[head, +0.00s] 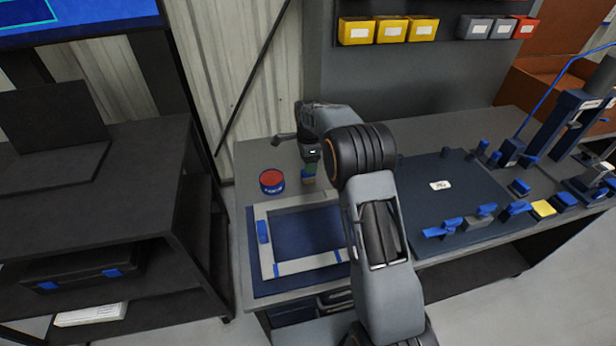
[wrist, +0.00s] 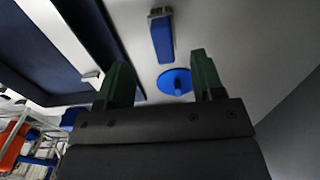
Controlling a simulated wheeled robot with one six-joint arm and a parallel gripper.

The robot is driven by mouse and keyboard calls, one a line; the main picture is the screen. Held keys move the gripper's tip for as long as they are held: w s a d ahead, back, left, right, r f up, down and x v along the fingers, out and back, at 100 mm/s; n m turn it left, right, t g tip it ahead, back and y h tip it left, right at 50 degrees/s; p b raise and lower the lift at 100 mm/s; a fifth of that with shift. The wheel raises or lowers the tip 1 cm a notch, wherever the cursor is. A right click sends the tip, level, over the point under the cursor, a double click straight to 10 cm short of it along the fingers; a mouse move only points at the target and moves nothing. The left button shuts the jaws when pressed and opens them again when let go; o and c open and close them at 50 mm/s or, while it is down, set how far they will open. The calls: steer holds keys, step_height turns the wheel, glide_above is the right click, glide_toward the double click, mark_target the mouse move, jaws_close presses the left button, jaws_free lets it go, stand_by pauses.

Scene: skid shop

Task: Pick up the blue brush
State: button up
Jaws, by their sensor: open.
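A blue block-like piece with a brownish, metallic end, which looks like the blue brush (wrist: 162,38), lies on the grey bench top beyond my fingertips in the wrist view. In the head view a small blue and yellow piece (head: 308,179) shows just below my gripper (head: 310,165); I cannot tell whether it is the same thing. My gripper is open and empty, pointing down over the bench, and its two green fingers also show in the wrist view (wrist: 160,78). A round blue disc with a short peg (wrist: 175,83) shows between the fingers, apart from them.
A red-topped blue can (head: 271,181) stands left of my gripper. A light frame (head: 264,258) lies on a dark blue mat in front. A dark panel (head: 420,190) with blue clamps lies to the right. Yellow bins (head: 390,29) hang behind.

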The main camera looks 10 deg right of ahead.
mark_target(308, 176)
steer(key=shift+w+f+p, duration=0.2)
steer(key=shift+f+p, duration=0.15)
steer(key=shift+f, duration=2.7)
steer(key=c, duration=1)
steer(key=shift+r, duration=0.1)
